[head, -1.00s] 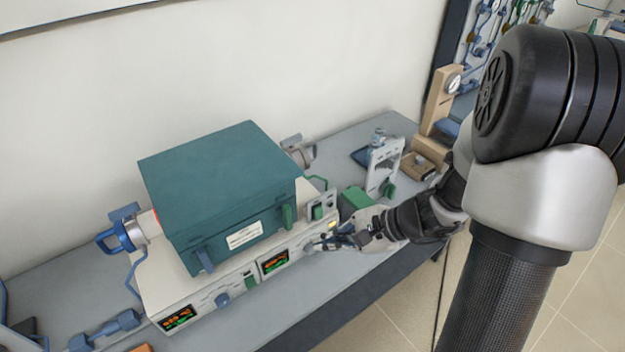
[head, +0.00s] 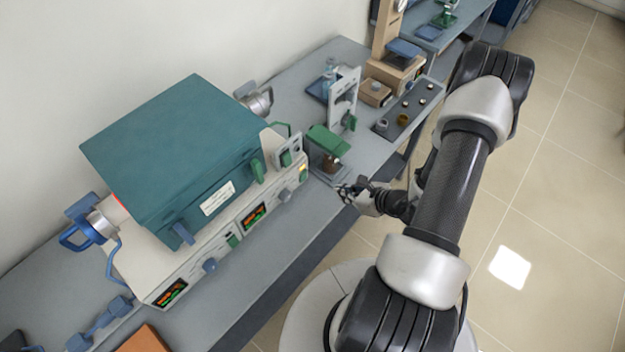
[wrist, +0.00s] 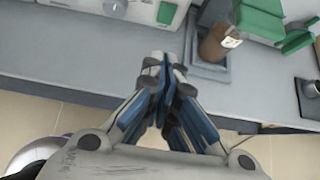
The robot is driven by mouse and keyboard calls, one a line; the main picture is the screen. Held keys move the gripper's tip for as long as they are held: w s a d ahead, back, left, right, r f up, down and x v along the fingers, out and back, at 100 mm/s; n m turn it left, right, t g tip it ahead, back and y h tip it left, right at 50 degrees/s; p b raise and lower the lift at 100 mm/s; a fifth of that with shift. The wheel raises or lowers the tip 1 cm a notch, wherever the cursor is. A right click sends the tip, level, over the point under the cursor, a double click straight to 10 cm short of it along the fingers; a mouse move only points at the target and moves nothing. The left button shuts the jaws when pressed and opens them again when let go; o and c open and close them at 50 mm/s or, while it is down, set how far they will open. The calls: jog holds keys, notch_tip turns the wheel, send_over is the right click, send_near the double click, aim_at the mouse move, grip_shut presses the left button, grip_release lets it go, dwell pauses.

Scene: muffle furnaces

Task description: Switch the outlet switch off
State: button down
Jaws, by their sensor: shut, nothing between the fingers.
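A small pale switch box with a green rocker (head: 287,157) stands at the right front corner of the teal muffle furnace (head: 185,150). I take it for the outlet switch; its on or off position is too small to read. A yellow light (head: 303,168) glows on the panel just below it. My gripper (head: 344,191) is shut and empty at the bench's front edge, to the right of the furnace and apart from the switch box. In the wrist view my gripper (wrist: 168,68) points toward the bench, and a green piece (wrist: 166,12) on a pale panel shows beyond it.
A green-topped device with a brown bottle (wrist: 213,42) stands just right of the furnace. Behind it is an upright white stand (head: 343,100). A dark tray (head: 408,108) with small pieces lies farther right.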

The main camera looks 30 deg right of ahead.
aim_at(304, 178)
jog(key=b+x, duration=0.2)
jog(key=x, duration=0.8)
jog(key=shift+w+a+f, duration=0.15)
jog(key=shift+a+f, duration=0.05)
jog(key=shift+w+a+r, duration=0.2)
jog(key=shift+w, duration=0.35)
jog(key=shift+w+a+r, duration=0.15)
jog(key=shift+w, duration=0.45)
jog(key=shift+w+a+r, duration=0.15)
jog(key=shift+w+a, duration=0.05)
jog(key=shift+w, duration=0.4)
jog(key=shift+w, duration=0.1)
jog(key=shift+w+a+r+b, duration=0.15)
jog(key=shift+w+b, duration=0.2)
jog(key=shift+b, duration=0.2)
jog(key=shift+r, duration=0.15)
